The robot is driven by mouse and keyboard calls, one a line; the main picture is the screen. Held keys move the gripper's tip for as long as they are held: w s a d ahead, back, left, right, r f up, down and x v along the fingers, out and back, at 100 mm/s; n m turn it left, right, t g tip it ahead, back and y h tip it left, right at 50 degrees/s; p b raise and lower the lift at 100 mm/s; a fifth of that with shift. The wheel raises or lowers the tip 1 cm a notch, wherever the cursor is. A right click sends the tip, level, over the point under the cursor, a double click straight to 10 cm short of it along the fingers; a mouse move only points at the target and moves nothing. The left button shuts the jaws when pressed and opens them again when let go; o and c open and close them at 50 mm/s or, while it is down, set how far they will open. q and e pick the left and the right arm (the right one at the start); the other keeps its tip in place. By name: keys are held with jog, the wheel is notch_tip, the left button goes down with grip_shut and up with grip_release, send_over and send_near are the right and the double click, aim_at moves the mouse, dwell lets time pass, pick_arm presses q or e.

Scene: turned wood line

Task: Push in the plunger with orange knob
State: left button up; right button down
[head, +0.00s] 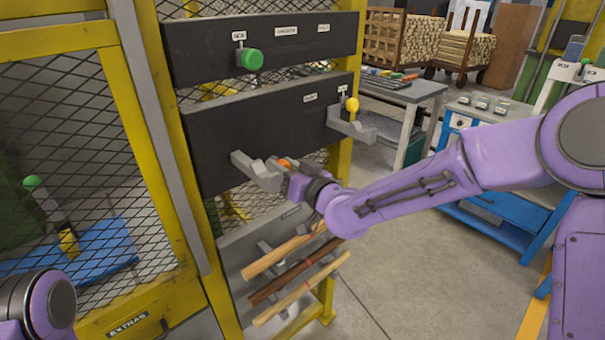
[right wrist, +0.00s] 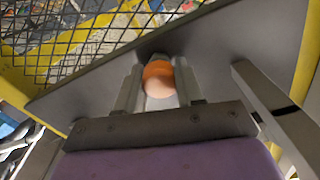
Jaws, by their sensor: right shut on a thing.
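The orange knob (head: 284,162) shows as a small patch at the lower dark panel, partly hidden by my right gripper. In the right wrist view the orange knob (right wrist: 158,76) sits between the two fingers, and my right gripper (right wrist: 158,88) is shut on it. In the head view my right gripper (head: 288,177) is at the grey bracket (head: 247,168) on the panel. The plunger's rod is hidden, so I cannot tell how far in it is. My left gripper is out of view; only part of my left arm shows at the lower left.
A green knob (head: 250,59) is on the upper panel (head: 190,52). A yellow knob (head: 352,104) stands by another grey bracket (head: 350,126) to the right. Several wooden rods (head: 284,253) lie on a rack below. A yellow mesh cage (head: 60,120) stands left.

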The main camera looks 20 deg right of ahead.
jog(key=shift+w+r, duration=0.1)
jog(key=shift+r, duration=0.2)
jog(key=c, duration=0.8)
grip_release()
jog(key=shift+o, duration=0.5)
jog(key=shift+w+a+f, duration=0.15)
jog(key=shift+a+f, duration=0.05)
jog(key=shift+d, duration=0.1)
jog(key=b+v, duration=0.2)
jog(key=v, duration=0.8)
jog(key=shift+s, duration=0.25)
